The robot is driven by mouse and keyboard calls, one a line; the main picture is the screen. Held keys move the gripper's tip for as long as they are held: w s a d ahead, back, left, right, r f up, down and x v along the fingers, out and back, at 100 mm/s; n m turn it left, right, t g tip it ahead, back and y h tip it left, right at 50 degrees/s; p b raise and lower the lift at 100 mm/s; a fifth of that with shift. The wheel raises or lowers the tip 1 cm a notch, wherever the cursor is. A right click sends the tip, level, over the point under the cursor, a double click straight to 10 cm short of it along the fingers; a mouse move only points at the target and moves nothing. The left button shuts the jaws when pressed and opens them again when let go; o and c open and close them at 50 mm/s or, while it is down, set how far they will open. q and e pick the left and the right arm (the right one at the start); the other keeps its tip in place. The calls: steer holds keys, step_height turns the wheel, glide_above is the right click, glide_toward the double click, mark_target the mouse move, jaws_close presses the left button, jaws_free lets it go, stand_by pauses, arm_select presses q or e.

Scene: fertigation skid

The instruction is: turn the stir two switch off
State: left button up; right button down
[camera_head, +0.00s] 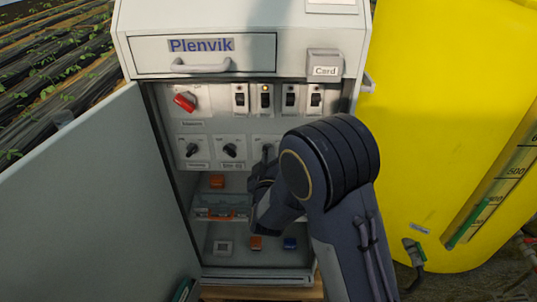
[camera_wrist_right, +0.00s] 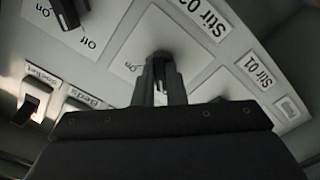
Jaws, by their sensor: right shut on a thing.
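The stir two switch (camera_wrist_right: 157,58) is a small dark rotary knob on a white plate in the right wrist view, beside the "Stir 02" label (camera_wrist_right: 203,17). My right gripper (camera_wrist_right: 158,85) is shut on this knob, and its fingers hide most of it. An "On" mark shows on its plate; which way the knob points I cannot tell. In the head view, my right gripper (camera_head: 265,172) reaches the lower knob row of the open cabinet, and my arm covers part of the panel there. My left gripper is not in view.
A black knob (camera_wrist_right: 65,12) with On and Off marks sits beside it, and the "Stir 01" label (camera_wrist_right: 258,70) on the other side. Toggle switches (camera_head: 265,98) and a red rotary switch (camera_head: 185,102) are above. The cabinet door (camera_head: 80,200) stands open left; a yellow tank (camera_head: 440,130) is right.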

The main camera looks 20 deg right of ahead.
steer(key=shift+n, duration=0.3)
steer(key=c, duration=1.5)
jaws_free()
steer(key=v, duration=0.8)
